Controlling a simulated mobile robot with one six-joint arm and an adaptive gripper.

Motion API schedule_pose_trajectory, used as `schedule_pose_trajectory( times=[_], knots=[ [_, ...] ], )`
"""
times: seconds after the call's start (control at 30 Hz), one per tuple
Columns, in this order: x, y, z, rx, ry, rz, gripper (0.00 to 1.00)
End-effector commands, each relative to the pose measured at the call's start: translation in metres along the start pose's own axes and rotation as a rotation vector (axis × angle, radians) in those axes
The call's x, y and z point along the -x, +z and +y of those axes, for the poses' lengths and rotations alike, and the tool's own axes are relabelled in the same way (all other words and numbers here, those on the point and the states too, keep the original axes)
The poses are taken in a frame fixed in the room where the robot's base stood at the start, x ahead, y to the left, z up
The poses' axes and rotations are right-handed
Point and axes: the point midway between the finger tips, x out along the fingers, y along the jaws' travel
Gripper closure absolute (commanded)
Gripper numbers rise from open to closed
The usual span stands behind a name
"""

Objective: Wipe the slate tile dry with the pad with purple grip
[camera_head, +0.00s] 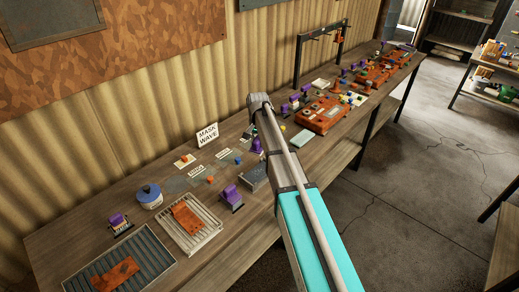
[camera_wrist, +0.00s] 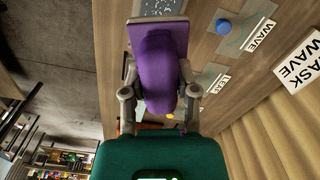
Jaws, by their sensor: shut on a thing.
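My gripper (camera_wrist: 156,85) is shut on the purple grip of a pad (camera_wrist: 158,55) in the wrist view, one finger on each side. The pad's flat purple head points toward the top of the picture. Beyond it, a grey speckled surface (camera_wrist: 160,7), which looks like the slate tile, is partly hidden by the pad. I cannot tell whether they touch. In the head view a dark grey speckled tile (camera_head: 254,178) lies on the bench beside my arm, which partly covers it. My gripper is mostly hidden behind my arm there.
Another purple-gripped tool (camera_head: 231,197) stands just left of the tile. A wire tray (camera_head: 213,240), a dark ribbed tray (camera_head: 160,250) and a blue-lidded pot (camera_head: 149,196) are farther left. A MASK WAVE sign (camera_head: 207,135) stands near the wall. Orange boxes (camera_head: 322,115) crowd the far bench.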

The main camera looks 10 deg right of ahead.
Motion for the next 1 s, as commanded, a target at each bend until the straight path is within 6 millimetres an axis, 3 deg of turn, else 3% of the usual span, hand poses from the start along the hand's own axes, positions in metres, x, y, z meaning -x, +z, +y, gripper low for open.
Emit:
schedule_pose_trajectory(
  times=[0.63,1.0],
  knots=[
    [-0.003,-0.005,0.007,0.025,0.0,0.0,1.0],
    [-0.024,-0.005,0.006,0.354,0.0,0.001,1.0]
  ],
)
